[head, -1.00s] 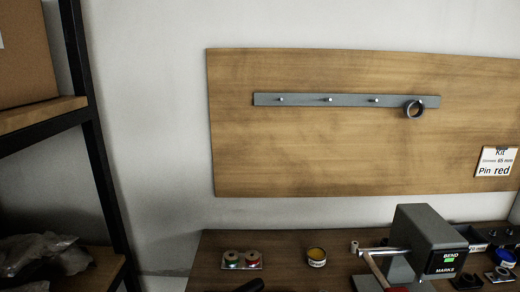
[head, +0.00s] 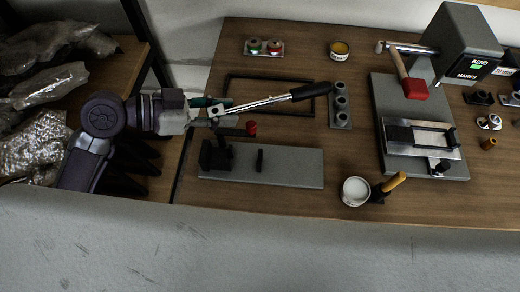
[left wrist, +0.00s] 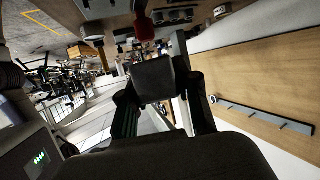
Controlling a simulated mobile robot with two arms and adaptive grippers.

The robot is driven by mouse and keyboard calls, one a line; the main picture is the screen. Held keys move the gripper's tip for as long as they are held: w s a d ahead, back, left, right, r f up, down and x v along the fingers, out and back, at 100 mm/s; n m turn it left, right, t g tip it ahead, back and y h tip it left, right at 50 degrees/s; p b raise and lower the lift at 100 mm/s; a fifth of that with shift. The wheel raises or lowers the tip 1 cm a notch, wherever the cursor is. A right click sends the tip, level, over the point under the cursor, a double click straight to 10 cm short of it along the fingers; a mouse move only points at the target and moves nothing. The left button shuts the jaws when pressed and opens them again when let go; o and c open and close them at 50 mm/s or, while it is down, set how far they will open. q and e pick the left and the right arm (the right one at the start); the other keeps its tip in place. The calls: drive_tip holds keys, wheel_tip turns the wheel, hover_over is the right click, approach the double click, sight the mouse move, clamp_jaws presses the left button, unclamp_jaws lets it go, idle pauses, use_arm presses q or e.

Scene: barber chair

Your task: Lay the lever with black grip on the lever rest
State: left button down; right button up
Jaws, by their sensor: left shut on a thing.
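The lever with black grip has a silver rod (head: 262,102) and a long black grip (head: 311,91). It runs to the right from my left gripper (head: 212,112), above the bench, with the grip at its far end. My left gripper is shut on the lever near its silver end; its fingers partly hide that end. In the left wrist view a dark block (left wrist: 153,79) shows between the fingers; I cannot tell which part it is. Below is a grey base plate (head: 295,168) with a black stand and a small black upright (head: 260,160), which may be the lever rest. My right gripper is not in view.
A red knob (head: 252,128) is close below the lever. A white cup (head: 355,190), a brush-like wooden handle (head: 394,181) and a press (head: 468,40) stand to the right.

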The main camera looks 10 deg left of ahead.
use_arm(q)
drive_tip(key=s+d+r+m+g+p, duration=0.1)
drive_tip(key=s+d+m+g, duration=0.15)
drive_tip(key=d, duration=0.25)
drive_tip(key=s+d+r+m+g, duration=0.2)
drive_tip(key=s+d, duration=0.1)
drive_tip(key=d, duration=0.2)
drive_tip(key=shift+h, duration=0.3)
drive_tip(key=a+f, duration=0.2)
drive_tip(key=a, duration=0.1)
drive_tip(key=w+a+f+p, duration=0.1)
drive_tip(key=a+f, duration=0.2)
drive_tip(key=a, duration=0.1)
drive_tip(key=w+a+f, duration=0.1)
drive_tip(key=a+f, duration=0.1)
drive_tip(key=a, duration=0.1)
drive_tip(key=shift+a+f, duration=0.15)
drive_tip(key=shift+a, duration=0.2)
wheel_tip(320, 180, down, 4)
drive_tip(key=shift+r+p, duration=0.15)
drive_tip(key=shift+p, duration=0.35)
